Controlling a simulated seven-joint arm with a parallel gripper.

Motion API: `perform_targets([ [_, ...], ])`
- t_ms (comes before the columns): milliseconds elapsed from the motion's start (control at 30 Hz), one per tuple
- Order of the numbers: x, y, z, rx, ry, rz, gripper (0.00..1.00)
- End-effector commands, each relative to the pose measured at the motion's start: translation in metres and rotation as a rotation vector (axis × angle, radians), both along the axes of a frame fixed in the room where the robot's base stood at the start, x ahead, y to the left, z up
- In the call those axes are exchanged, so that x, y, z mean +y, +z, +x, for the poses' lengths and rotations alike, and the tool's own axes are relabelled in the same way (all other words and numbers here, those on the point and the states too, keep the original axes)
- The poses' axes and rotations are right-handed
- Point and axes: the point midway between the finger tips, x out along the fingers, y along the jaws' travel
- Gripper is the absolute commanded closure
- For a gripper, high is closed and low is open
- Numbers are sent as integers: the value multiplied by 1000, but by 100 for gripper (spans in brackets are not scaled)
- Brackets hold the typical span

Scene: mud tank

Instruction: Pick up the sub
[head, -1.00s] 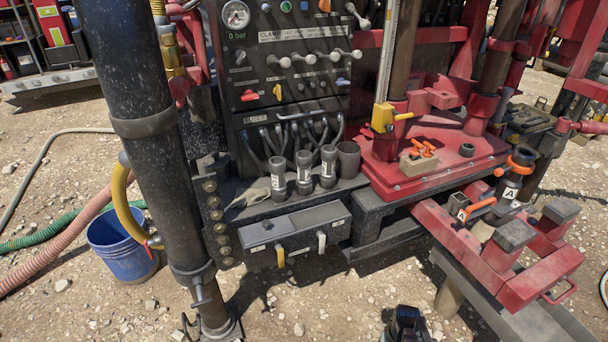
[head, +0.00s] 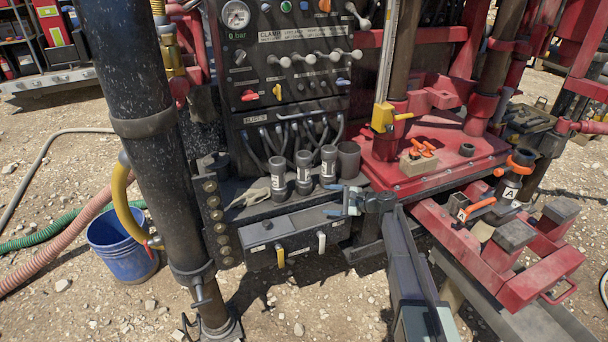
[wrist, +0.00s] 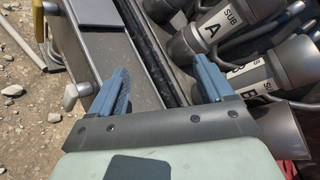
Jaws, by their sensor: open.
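Several dark cylindrical subs with pale labels stand in a row on the machine's ledge: a left one (head: 277,180), a middle one (head: 303,174) and a right one (head: 328,166). In the wrist view, a sub marked A (wrist: 207,36) and a sub marked B (wrist: 270,72) show at the upper right. My gripper (head: 328,200) is open and empty in front of the ledge, close below the right sub. In the wrist view my gripper (wrist: 160,80) has its blue fingers apart. The right finger is near the subs; contact cannot be told.
A plain grey cup (head: 348,160) stands right of the subs. A glove (head: 250,196) lies left of them. Hoses and levers crowd the panel behind. A drawer-like box (head: 295,236) juts out below. A black post (head: 150,130) and blue bucket (head: 122,245) stand left.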

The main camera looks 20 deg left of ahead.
Motion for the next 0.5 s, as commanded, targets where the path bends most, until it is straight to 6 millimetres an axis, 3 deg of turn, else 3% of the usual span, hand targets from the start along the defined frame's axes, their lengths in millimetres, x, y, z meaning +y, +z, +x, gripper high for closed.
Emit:
perform_targets([
  [33, 6, 10, 12, 84, -40, 72, 20],
  [233, 12, 49, 30, 436, -156, 321, 20],
  [500, 11, 59, 35, 746, -220, 415, 20],
])
